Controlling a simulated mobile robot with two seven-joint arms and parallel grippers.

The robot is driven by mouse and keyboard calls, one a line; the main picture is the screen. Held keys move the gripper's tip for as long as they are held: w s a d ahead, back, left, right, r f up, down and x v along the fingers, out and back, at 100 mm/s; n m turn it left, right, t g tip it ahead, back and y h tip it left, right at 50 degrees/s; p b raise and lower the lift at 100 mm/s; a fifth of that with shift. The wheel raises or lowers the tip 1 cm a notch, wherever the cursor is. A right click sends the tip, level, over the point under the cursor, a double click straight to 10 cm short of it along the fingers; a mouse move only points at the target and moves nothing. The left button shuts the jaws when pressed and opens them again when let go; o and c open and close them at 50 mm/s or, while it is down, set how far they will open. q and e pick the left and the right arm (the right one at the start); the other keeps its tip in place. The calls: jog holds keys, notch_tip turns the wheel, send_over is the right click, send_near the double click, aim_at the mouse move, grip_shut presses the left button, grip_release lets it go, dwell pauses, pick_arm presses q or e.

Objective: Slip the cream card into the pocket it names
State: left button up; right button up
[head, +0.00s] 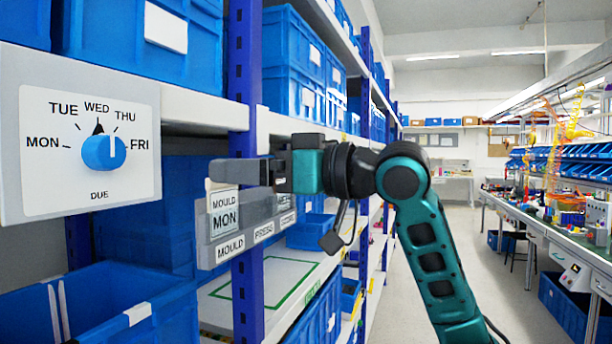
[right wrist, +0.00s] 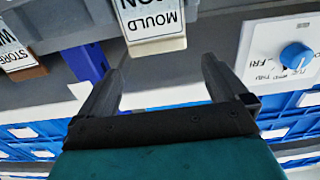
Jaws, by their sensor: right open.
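The cream card (head: 224,208), printed MOULD and MON, stands upright in the pocket labelled MOULD (head: 230,248), at the near end of the grey pocket rack (head: 204,252). Its lower part shows behind the pocket's clear front. The card also shows upside down in the right wrist view (right wrist: 152,22), cut off by the top edge. My right gripper (head: 222,172) is just above the card's top in the head view. In the wrist view its fingers (right wrist: 163,68) are spread and empty, and the card is ahead of them, apart from both. My left gripper is not in view.
A panel with a blue day knob (head: 103,152) is at the left; its black pointer is near WED. A PRESS pocket label (head: 265,232) is farther along the rack. Blue bins and a blue post (head: 246,100) are close by.

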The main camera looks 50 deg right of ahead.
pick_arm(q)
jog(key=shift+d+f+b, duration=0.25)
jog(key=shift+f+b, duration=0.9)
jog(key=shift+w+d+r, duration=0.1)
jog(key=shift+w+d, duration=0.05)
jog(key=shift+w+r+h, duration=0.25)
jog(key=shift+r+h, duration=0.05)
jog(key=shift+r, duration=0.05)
pick_arm(e)
jog(key=v, duration=1)
jog(key=shift+s, duration=0.3)
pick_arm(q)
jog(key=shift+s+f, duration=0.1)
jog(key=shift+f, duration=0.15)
pick_arm(e)
jog(key=shift+d, duration=0.1)
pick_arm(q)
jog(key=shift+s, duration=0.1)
